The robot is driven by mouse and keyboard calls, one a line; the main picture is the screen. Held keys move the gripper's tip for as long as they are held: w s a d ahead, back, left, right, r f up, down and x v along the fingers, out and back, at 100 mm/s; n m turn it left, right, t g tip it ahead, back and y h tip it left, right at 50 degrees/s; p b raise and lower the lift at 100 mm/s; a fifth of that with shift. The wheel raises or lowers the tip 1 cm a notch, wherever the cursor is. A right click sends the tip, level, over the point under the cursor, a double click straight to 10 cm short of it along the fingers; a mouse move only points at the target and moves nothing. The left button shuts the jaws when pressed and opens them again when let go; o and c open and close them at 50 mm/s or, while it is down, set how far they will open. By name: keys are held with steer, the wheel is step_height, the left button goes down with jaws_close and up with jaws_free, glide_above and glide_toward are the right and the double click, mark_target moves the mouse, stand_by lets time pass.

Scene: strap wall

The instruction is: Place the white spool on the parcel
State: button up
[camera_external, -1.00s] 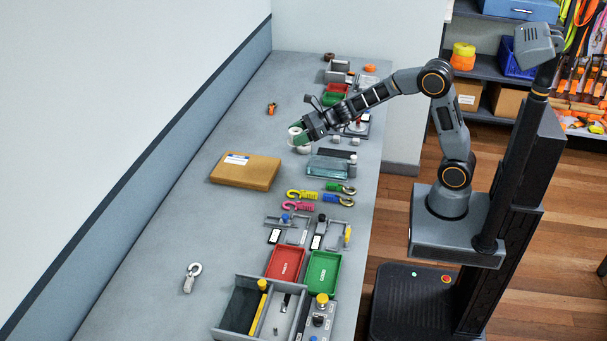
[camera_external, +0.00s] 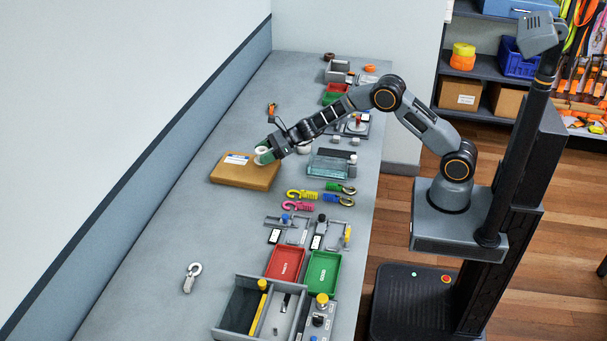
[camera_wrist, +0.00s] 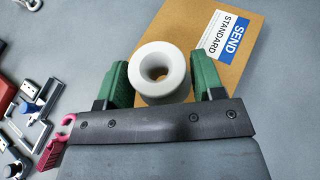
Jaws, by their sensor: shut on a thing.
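The white spool (camera_wrist: 158,84) is a short ring with a centre hole. In the wrist view it sits between the green fingers of my gripper (camera_wrist: 158,86), which is shut on it. The parcel (camera_external: 243,174) is a flat brown box with a white and blue label on its top. The spool (camera_external: 263,154) and my gripper (camera_external: 265,153) are over the parcel's right part in the external view. The parcel (camera_wrist: 205,68) shows behind the spool in the wrist view. I cannot tell whether the spool touches the parcel.
Yellow (camera_external: 301,195) and pink (camera_external: 297,207) hooks lie right of and nearer than the parcel. A glass-like tray (camera_external: 328,166) and another white round piece (camera_external: 304,149) are to its right. A grey carabiner (camera_external: 191,277) lies on the clear left bench.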

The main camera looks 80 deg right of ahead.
mark_target(263, 169)
steer(key=shift+w+f, duration=0.4)
steer(key=shift+f, duration=1.5)
steer(key=shift+f, duration=0.25)
steer(key=o, duration=0.9)
steer(key=shift+r, duration=0.1)
